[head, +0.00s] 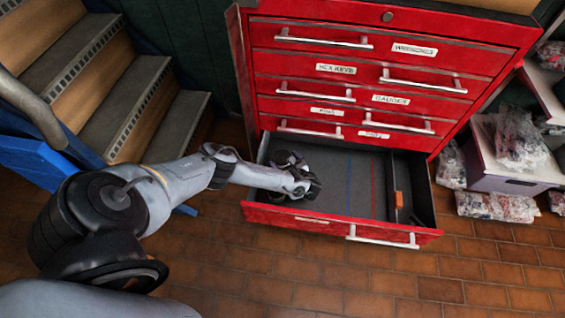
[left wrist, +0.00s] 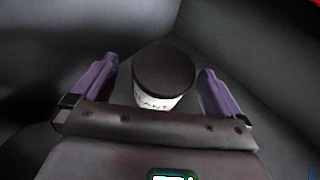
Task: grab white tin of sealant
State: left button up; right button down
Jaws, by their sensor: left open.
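The white tin of sealant (left wrist: 158,84) stands in the left wrist view, with a wide dark lid and a white label on which the letters "LANT" show. It is between the two purple fingers of my left gripper (head: 303,182), which is open. A gap shows between the tin and each finger. In the head view my left gripper is down inside the left part of the open bottom drawer (head: 332,226), and the tin cannot be made out there. My right gripper is in neither view.
The red tool cabinet (head: 385,62) rises behind the drawer, with its upper drawers shut. An orange-and-black item (head: 398,199) lies at the drawer's right side; the drawer's middle is bare. Steps (head: 150,105) stand left, and shelves with bagged parts (head: 518,140) stand right.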

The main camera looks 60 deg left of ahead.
aim_at(283, 157)
pick_arm(q)
jog(key=shift+w+a+f+b, duration=0.15)
jog(key=shift+a+f+b, duration=0.25)
jog(key=shift+a, duration=0.05)
jog(key=x, duration=0.1)
jog(key=b+x, duration=0.2)
jog(key=shift+w+a+r, duration=0.15)
jog(key=shift+r, duration=0.1)
jog(key=shift+a, duration=0.25)
jog(key=shift+d, duration=0.15)
jog(key=shift+c, duration=1.9)
jog(key=c, duration=0.7)
jog(key=shift+c, duration=0.4)
jog(key=shift+r, duration=0.15)
